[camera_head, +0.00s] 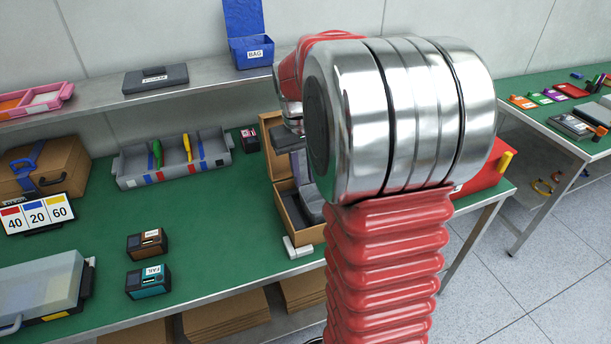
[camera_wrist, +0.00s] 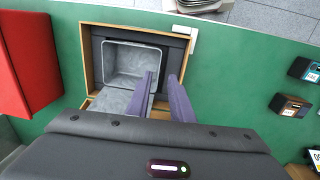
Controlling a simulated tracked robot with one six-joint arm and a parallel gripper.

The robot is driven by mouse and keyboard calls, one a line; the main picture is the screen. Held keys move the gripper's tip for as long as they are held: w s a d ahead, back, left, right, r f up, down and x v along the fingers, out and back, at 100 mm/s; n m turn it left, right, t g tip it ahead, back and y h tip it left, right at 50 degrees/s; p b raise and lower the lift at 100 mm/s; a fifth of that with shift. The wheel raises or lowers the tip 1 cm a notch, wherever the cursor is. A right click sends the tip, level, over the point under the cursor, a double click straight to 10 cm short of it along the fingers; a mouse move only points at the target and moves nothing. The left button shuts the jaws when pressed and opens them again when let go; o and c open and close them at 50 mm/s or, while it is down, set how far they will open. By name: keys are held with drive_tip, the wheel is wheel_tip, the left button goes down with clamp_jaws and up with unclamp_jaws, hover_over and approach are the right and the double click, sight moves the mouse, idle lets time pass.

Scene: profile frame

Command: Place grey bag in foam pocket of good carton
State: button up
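An open tan carton (camera_head: 293,236) with dark foam stands near the table's right end, its lid raised behind. In the head view the gripper (camera_head: 303,172) is partly hidden by my arm. No word marks this carton as good.
A blue bin labelled BAG (camera_head: 250,50) stands on the shelf. A grey tray (camera_head: 175,168) with tools lies behind left. Brown (camera_head: 148,244) and teal (camera_head: 148,282) devices lie left of the carton. A white block (camera_head: 298,248) touches its front. A red case (camera_head: 488,172) is right.

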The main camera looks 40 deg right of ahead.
idle(0.3)
drive_tip(key=s+a+r+n+t, duration=0.1)
drive_tip(key=s+a+r+t, duration=0.2)
drive_tip(key=s+a, duration=0.4)
drive_tip(key=s+a+r+n+t, duration=0.2)
drive_tip(key=s+a, duration=0.6)
drive_tip(key=a, duration=0.8)
drive_tip(key=shift+s+r+t+y, duration=0.2)
drive_tip(key=shift+r+t+y, duration=0.2)
drive_tip(key=shift+r, duration=0.4)
